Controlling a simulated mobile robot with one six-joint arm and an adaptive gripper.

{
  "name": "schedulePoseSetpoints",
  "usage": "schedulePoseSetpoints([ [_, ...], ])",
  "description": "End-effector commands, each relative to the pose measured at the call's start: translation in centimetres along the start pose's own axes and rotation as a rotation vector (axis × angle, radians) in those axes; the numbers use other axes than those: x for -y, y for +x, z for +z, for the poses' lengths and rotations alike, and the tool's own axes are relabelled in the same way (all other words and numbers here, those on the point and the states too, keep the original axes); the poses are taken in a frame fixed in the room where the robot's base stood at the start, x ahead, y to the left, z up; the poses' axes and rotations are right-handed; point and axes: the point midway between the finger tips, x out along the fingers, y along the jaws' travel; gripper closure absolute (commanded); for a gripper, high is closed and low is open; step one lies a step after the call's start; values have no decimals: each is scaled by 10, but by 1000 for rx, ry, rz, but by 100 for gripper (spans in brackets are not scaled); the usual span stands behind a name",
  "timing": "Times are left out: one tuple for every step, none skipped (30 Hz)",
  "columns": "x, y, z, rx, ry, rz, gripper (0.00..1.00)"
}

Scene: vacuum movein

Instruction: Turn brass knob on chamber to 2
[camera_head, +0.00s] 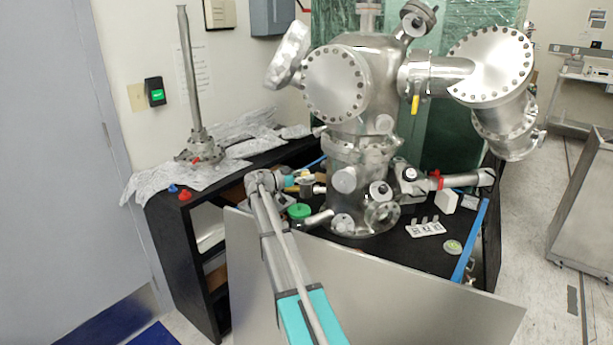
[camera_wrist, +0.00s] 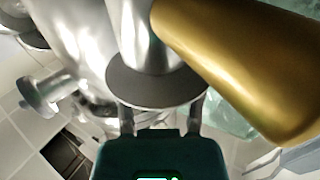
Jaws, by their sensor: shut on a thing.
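The steel vacuum chamber (camera_head: 361,95) stands upright on the black bench. My gripper (camera_head: 284,180) reaches in at its lower left, where the fingertips cannot be made out. In the wrist view a large brass piece (camera_wrist: 240,72), which looks like the brass knob, fills the upper right, close to the camera. A grey disc-ended metal part (camera_wrist: 155,85) sits beside it, with a silver cylinder behind. The two fingers of my gripper (camera_wrist: 161,112) are on either side of this part and shut on it. Whether the brass piece joins it, I cannot tell. No number marks are readable.
A green-topped item (camera_head: 299,211) sits by my arm. A flanged tube (camera_head: 192,90) stands on foil at the left. A white labelled plate (camera_head: 425,229) and a blue bar (camera_head: 470,240) lie at the right of the bench. A grey panel (camera_head: 400,290) stands in front.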

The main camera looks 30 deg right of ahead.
Motion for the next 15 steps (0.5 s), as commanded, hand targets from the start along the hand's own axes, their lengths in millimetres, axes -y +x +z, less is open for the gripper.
schedulePoseSetpoints([
  [7,0,0,-1,0,41,100],
  [7,0,0,-1,0,68,100],
  [7,0,0,-1,0,103,100],
  [6,0,0,-1,0,129,100],
  [6,0,0,-1,0,155,100],
  [6,0,0,-1,0,188,100],
  [6,0,0,-1,0,213,100],
  [6,0,0,-1,0,235,100],
  [6,0,0,-1,0,265,100],
  [5,0,0,-2,0,286,100],
  [5,0,0,-2,0,306,100],
  [5,0,0,-2,0,330,100],
  [4,0,0,-2,0,347,100],
  [4,0,0,-2,0,362,100],
  [4,0,0,-2,0,381,100],
])
